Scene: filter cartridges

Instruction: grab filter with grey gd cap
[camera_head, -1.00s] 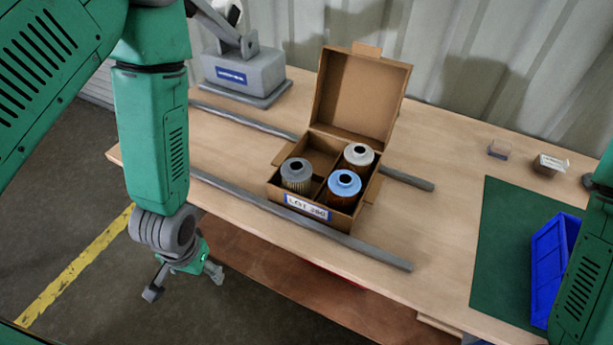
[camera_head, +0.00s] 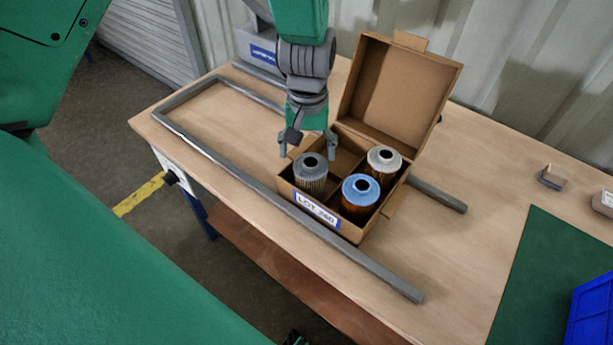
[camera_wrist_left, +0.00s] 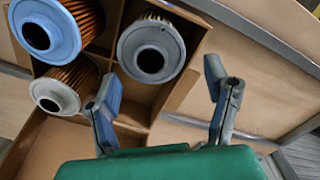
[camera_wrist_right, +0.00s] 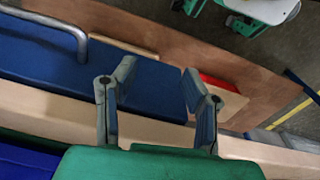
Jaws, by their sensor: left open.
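The filter with the grey cap (camera_head: 310,168) stands upright in the front left compartment of an open cardboard box (camera_head: 318,226). It also shows in the left wrist view (camera_wrist_left: 134,40), cap towards the camera, beyond the fingertips. My left gripper (camera_head: 308,148) is open and empty, just behind and above this filter at the box's left side. In the left wrist view the gripper's fingers (camera_wrist_left: 160,90) are spread, with nothing between them. My right gripper (camera_wrist_right: 158,85) is open and empty in the right wrist view, by the table's edge. No lettering is readable on the grey cap.
A blue-capped filter (camera_head: 361,189) and a white-capped filter (camera_head: 384,160) stand in other compartments; the back left one looks empty. The raised lid (camera_head: 400,95) is behind. A grey rail (camera_head: 350,255) runs in front. A green mat (camera_head: 540,275) and blue bin (camera_head: 592,310) are right.

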